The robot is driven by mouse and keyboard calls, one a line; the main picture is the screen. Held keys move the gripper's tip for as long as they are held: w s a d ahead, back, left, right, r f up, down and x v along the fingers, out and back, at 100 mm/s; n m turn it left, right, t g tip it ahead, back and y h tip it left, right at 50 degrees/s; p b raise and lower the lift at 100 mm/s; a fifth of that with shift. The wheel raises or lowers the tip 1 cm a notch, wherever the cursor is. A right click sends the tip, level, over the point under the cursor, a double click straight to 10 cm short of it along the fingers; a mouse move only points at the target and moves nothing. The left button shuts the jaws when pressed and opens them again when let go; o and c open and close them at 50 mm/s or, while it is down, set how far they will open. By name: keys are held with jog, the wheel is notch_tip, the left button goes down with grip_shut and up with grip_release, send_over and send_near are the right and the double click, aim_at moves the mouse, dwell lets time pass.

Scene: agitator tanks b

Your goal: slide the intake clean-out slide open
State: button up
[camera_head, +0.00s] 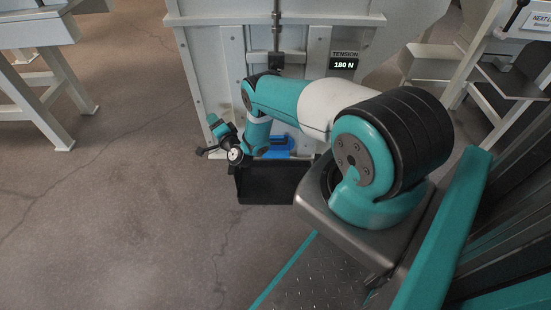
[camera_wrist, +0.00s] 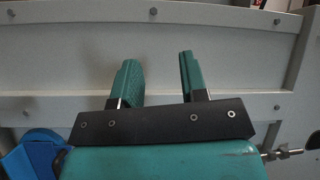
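A blue part (camera_head: 278,145) sits low on the front of the pale grey machine, just above a black bin, partly hidden behind my arm. A blue part (camera_wrist: 35,155) also shows at the lower left of the wrist view, partly hidden by my gripper's body. I cannot tell for sure which part is the intake clean-out slide. My gripper (camera_wrist: 158,70) is open and empty. Its two teal fingers stand apart in front of a pale bolted panel (camera_wrist: 225,40). In the head view my wrist is low, left of the blue part; the fingertips are not clear there.
The black bin (camera_head: 270,190) stands on the floor below the machine (camera_head: 215,80). A display (camera_head: 344,64) reads tension 180 N. A metal rod with a dark end (camera_wrist: 283,153) shows at the right in the wrist view. The floor at left is clear.

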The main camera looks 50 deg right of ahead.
jog(key=s+d+f+m+g+h+b, duration=0.1)
jog(key=s+d+f+m+h+b, duration=0.15)
jog(key=s+f, duration=0.4)
jog(key=s+d+f+m+g+h+b, duration=0.1)
jog(key=s+d+f+m+h, duration=0.15)
jog(key=s+f+h, duration=0.4)
jog(key=m+g+h+b, duration=0.2)
jog(key=m+g+b, duration=0.1)
jog(key=m, duration=0.2)
send_near(275, 143)
jog(key=f+v, duration=0.1)
jog(key=v, duration=0.7)
jog(key=w+d+b, duration=0.1)
jog(key=d+b, duration=0.1)
jog(key=w+d+f+b, duration=0.1)
jog(key=w+d+b, duration=0.3)
jog(key=b, duration=0.1)
jog(key=shift+d+f, duration=0.25)
jog(key=shift+d, duration=0.15)
jog(key=shift+w+d+r+b, duration=0.75)
jog(key=shift+w+d+r, duration=0.05)
jog(key=shift+w+d, duration=0.3)
jog(key=shift+w+d+r+b, duration=0.8)
jog(key=shift+w+d, duration=0.15)
jog(key=shift+d, duration=0.2)
jog(key=shift+w+d+r+b, duration=0.7)
jog(key=shift+w+d+r, duration=0.15)
jog(key=shift+w+d, duration=0.25)
jog(key=shift+s, duration=0.15)
grip_shut()
